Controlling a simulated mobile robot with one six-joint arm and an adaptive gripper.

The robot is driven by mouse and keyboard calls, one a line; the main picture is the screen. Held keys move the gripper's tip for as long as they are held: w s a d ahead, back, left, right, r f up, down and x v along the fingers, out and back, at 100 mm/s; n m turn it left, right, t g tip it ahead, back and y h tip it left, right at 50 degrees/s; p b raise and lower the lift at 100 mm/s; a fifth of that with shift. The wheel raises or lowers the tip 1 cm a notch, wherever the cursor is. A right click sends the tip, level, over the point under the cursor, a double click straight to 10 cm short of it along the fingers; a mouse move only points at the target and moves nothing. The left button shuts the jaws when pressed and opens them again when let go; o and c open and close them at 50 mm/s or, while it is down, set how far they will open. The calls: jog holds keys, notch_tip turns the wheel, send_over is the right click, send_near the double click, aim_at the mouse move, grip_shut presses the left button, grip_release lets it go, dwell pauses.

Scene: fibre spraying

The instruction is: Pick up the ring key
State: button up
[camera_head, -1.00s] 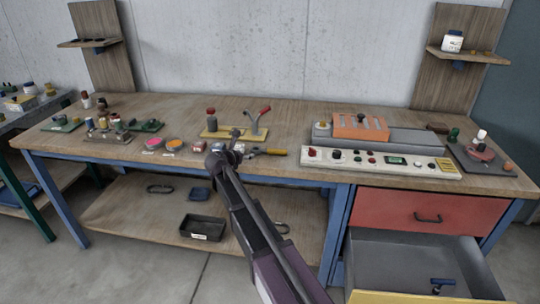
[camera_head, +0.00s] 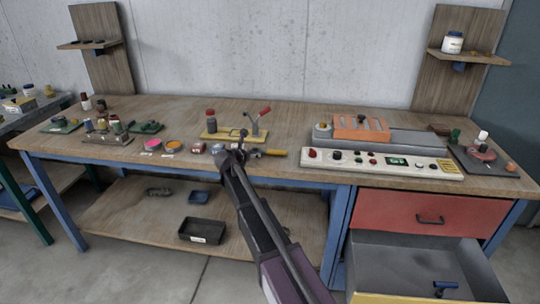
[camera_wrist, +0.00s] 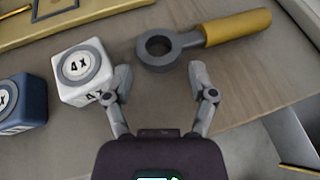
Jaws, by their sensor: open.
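The ring key (camera_wrist: 200,40) lies flat on the wooden bench near its front edge. In the wrist view its grey ring end is at the upper middle and its yellow handle points up and right. In the head view its yellow handle (camera_head: 273,153) shows just right of my gripper (camera_head: 236,150). In the wrist view my gripper (camera_wrist: 160,82) is open and empty. Its two fingers stand apart, with the ring just beyond the gap between the fingertips. The fingers do not enclose the key.
A white block marked 4X (camera_wrist: 83,76) sits close left of my left finger, with a blue block (camera_wrist: 20,104) beyond. A yellow plate (camera_head: 225,135) lies behind. The control panel (camera_head: 385,163) is to the right. An open drawer (camera_head: 400,265) juts out below.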

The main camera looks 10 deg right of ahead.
jog(key=shift+x, duration=1.1)
jog(key=shift+a, duration=0.1)
jog(key=c, duration=0.9)
jog(key=shift+c, duration=0.2)
jog(key=shift+r, duration=0.1)
notch_tip(320, 180, up, 3)
jog(key=p, duration=0.3)
jog(key=shift+r, duration=0.1)
jog(key=shift+s+r+p, duration=0.2)
jog(key=shift+r+p, duration=0.15)
jog(key=s+d, duration=0.1)
jog(key=s, duration=1.4)
jog(key=shift+s+r+p, duration=0.35)
jog(key=shift+r+p, duration=0.1)
